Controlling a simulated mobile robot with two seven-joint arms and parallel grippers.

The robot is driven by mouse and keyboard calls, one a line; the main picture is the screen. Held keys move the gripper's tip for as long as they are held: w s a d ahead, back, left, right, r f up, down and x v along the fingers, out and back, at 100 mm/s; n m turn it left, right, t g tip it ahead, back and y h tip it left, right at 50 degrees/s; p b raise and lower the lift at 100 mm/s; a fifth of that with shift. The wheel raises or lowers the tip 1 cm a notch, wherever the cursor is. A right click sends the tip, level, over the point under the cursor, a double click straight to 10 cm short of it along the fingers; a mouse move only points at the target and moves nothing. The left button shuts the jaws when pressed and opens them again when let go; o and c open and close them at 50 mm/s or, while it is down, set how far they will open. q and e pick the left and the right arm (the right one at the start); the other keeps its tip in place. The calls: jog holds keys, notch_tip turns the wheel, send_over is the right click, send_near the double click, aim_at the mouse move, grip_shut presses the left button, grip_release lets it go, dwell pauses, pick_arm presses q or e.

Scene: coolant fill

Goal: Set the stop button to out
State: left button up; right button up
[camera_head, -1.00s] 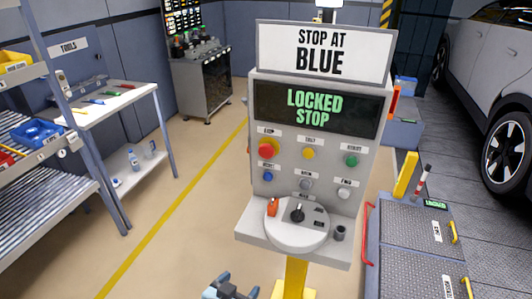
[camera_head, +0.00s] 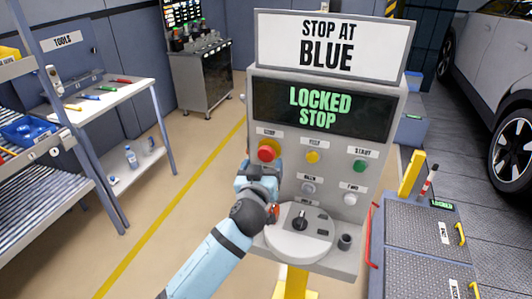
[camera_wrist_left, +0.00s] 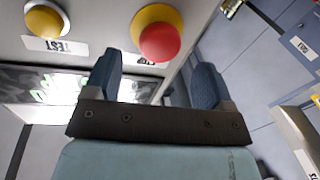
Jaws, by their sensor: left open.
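The stop button (camera_head: 267,150) is a red mushroom head on a yellow base, at the upper left of the grey control panel (camera_head: 335,158). The panel's screen (camera_head: 318,108) reads "LOCKED STOP" in green. My left gripper (camera_head: 262,168) is in front of the panel, just below the stop button, and hides the blue button area. In the left wrist view, the red stop button (camera_wrist_left: 160,42) shows beyond the open fingers (camera_wrist_left: 157,78), roughly in line with the gap between them. The right gripper is not in view.
A yellow button (camera_head: 312,157) and a green start button (camera_head: 359,166) sit right of the stop button. A round dial plate (camera_head: 300,240) with a black knob is on the ledge below. A sign (camera_head: 330,43) above reads "STOP AT BLUE". A white workbench (camera_head: 110,100) stands left.

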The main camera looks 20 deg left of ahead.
aim_at(266, 157)
pick_arm(q)
jog(key=shift+w+a+p, duration=0.15)
jog(key=shift+w+p, duration=0.05)
jog(key=shift+w, duration=1)
jog(key=shift+w+a+p, duration=0.1)
jog(key=shift+w+p, duration=0.05)
jog(key=shift+w, duration=1)
